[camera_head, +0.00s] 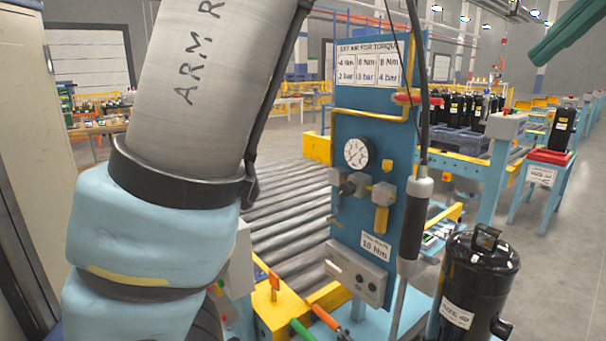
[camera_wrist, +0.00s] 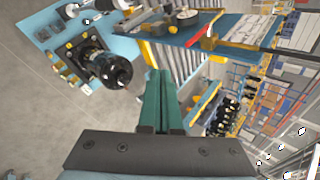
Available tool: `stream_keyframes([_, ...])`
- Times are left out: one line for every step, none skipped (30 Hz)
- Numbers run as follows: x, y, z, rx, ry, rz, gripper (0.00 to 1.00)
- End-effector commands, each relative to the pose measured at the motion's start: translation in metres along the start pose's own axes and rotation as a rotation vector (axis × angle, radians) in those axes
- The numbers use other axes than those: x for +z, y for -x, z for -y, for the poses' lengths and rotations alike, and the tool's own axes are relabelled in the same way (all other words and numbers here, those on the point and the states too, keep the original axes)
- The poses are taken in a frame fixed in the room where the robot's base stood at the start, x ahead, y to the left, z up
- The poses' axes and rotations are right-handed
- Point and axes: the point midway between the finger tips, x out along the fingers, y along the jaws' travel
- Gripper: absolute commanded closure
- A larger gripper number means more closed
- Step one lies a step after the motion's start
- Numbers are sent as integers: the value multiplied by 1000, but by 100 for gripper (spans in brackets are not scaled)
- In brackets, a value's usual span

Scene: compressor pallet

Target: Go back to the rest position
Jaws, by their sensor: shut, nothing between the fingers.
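My gripper (camera_wrist: 161,76) shows in the wrist view, its two green fingers together with nothing between them. It is in the air, apart from everything around it. In the head view, green finger ends (camera_head: 540,55) matching it reach in at the top right corner. My arm crosses the left of the head view, and the part between arm and fingers is out of frame.
A blue torque panel (camera_head: 346,215) with a gauge stands in the middle. A black compressor (camera_head: 478,285) stands at the lower right; it also shows in the wrist view (camera_wrist: 108,70). A hanging tool (camera_head: 415,215) is in front of the panel. Open floor (camera_head: 565,230) lies right.

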Motion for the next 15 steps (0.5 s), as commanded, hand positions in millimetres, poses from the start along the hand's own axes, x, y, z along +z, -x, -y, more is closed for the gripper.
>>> stream_keyframes([2, -12, 3, 10, 5, 13, 100])
stream_keyframes([3, -18, 3, 16, 8, 16, 100])
stream_keyframes([4, -28, 5, 26, 11, 23, 100])
stream_keyframes([5, -36, 5, 35, 14, 27, 100])
stream_keyframes([7, -44, 6, 44, 18, 32, 100])
stream_keyframes([9, -56, 7, 58, 23, 39, 100])
stream_keyframes([12, -66, 7, 70, 28, 46, 100])
stream_keyframes([14, -76, 8, 81, 34, 51, 100])
stream_keyframes([18, -90, 8, 100, 42, 59, 100])
stream_keyframes([21, -102, 8, 114, 50, 67, 100])
stream_keyframes([25, -113, 8, 129, 59, 74, 100])
stream_keyframes([32, -131, 9, 153, 74, 85, 100])
stream_keyframes([38, -145, 8, 173, 89, 94, 100])
stream_keyframes([46, -161, 8, 195, 106, 103, 100])
stream_keyframes([57, -183, 6, 229, 133, 117, 100])
